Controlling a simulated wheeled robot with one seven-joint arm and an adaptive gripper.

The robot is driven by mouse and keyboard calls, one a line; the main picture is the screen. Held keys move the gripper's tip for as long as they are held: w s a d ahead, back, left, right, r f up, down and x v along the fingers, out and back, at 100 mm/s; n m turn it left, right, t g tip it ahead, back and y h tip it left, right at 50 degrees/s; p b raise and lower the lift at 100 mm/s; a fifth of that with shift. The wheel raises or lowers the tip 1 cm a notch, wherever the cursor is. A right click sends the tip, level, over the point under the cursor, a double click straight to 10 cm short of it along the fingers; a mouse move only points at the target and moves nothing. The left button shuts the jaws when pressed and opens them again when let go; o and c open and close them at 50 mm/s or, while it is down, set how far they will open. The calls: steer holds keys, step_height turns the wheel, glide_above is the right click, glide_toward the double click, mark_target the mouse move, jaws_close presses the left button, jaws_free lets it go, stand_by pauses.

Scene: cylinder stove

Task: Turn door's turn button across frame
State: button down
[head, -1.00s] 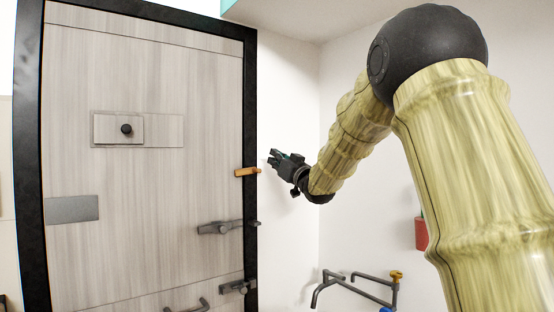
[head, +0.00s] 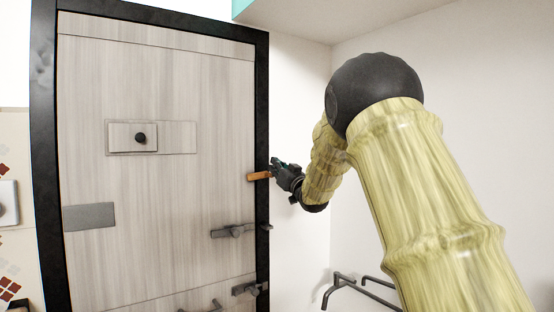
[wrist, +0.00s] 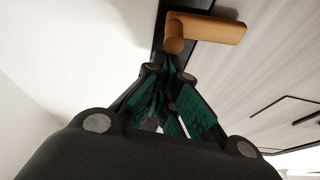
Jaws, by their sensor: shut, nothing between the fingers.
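The turn button (head: 259,176) is a small orange-brown wooden bar on the right side of the door (head: 100,170), at the dark frame (head: 262,120). In the head view it lies roughly level across the door's edge and the frame. In the wrist view the turn button (wrist: 208,28) shows a rounded end knob and a bar reaching right over the pale door. My gripper (head: 273,166) is just right of the button's end in the head view. In the wrist view my gripper (wrist: 170,66) is shut and empty, its tips just below the knob; I cannot tell whether they touch it.
Below the button are a grey lever latch (head: 233,231) and another grey latch (head: 250,287). A small sliding panel with a black knob (head: 140,138) is on the door. Bent grey pipes (head: 345,284) stand low at right.

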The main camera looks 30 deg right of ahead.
steer(key=shift+f, duration=0.2)
steer(key=shift+s+d+f+m+h+b, duration=0.15)
steer(key=shift+f+m+b, duration=0.15)
steer(key=shift+f+m, duration=0.2)
steer(key=shift+s+f+m+h+b, duration=0.15)
steer(key=shift+f+m+b, duration=0.15)
steer(key=shift+m, duration=0.2)
steer(key=shift+w+f, duration=0.15)
steer(key=shift+f, duration=0.05)
steer(key=shift+r, duration=0.1)
step_height(320, 180, up, 5)
steer(key=d+p, duration=0.1)
steer(key=p, duration=0.2)
steer(key=b+v, duration=0.5)
steer(key=v, duration=0.5)
steer(key=shift+b, duration=0.3)
